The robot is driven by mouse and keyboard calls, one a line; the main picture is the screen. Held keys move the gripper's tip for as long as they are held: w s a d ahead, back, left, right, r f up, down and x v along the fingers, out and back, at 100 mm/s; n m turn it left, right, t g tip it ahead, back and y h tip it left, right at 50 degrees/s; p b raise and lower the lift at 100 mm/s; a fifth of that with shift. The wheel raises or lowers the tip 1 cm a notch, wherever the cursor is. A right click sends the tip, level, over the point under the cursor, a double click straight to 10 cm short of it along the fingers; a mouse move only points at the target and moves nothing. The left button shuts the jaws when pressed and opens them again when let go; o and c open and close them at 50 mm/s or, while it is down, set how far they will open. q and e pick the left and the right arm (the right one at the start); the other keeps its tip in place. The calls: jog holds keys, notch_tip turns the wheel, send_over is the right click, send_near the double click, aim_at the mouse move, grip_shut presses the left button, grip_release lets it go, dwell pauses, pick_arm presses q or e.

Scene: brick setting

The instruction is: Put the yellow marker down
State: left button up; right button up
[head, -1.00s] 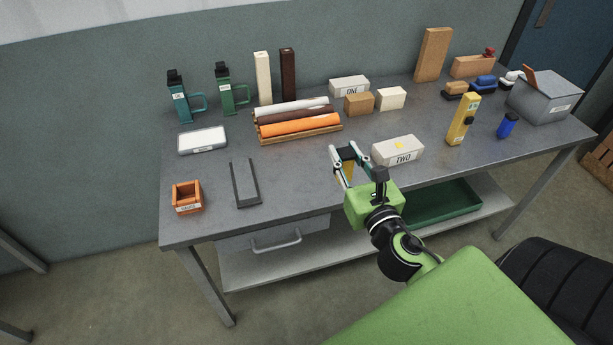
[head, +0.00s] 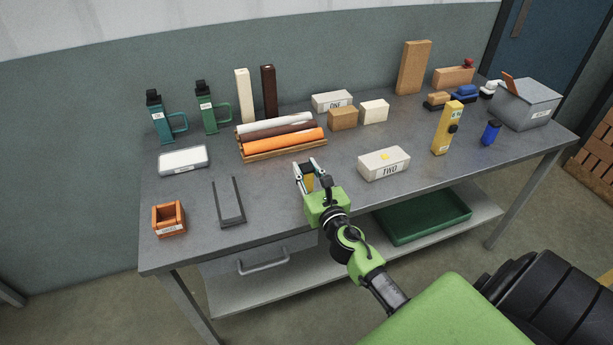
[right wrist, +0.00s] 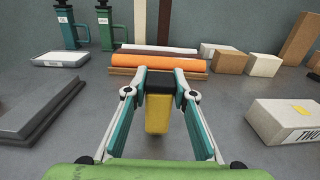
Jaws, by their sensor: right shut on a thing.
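The yellow marker (right wrist: 158,113) is between the fingers of my right gripper (right wrist: 159,85), which is shut on it. In the right wrist view its yellow body hangs down below a dark upper part. In the head view my right gripper (head: 310,170) is over the front middle of the grey workbench (head: 270,195), in front of the rolls and left of the box marked TWO. The marker (head: 309,183) shows there only as a small yellow patch. I cannot tell whether it touches the bench top. My left gripper is not in view.
The box marked TWO (head: 384,164) stands to the right of my gripper. A rack of rolls (head: 284,142) lies behind it. A dark grey tray (head: 230,206) and an orange box (head: 169,219) are to the left. Bare bench top lies around the gripper.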

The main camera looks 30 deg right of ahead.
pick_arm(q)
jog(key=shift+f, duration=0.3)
pick_arm(e)
jog(key=shift+f, duration=0.4)
jog(key=shift+f, duration=0.1)
jog(key=o, duration=0.9)
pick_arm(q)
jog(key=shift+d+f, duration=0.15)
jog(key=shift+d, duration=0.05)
pick_arm(e)
jog(key=shift+s, duration=0.15)
pick_arm(q)
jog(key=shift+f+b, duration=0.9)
jog(key=shift+b, duration=0.15)
pick_arm(e)
jog(key=v, duration=1.1)
jog(key=shift+s+a, duration=0.2)
jog(key=shift+s, duration=0.2)
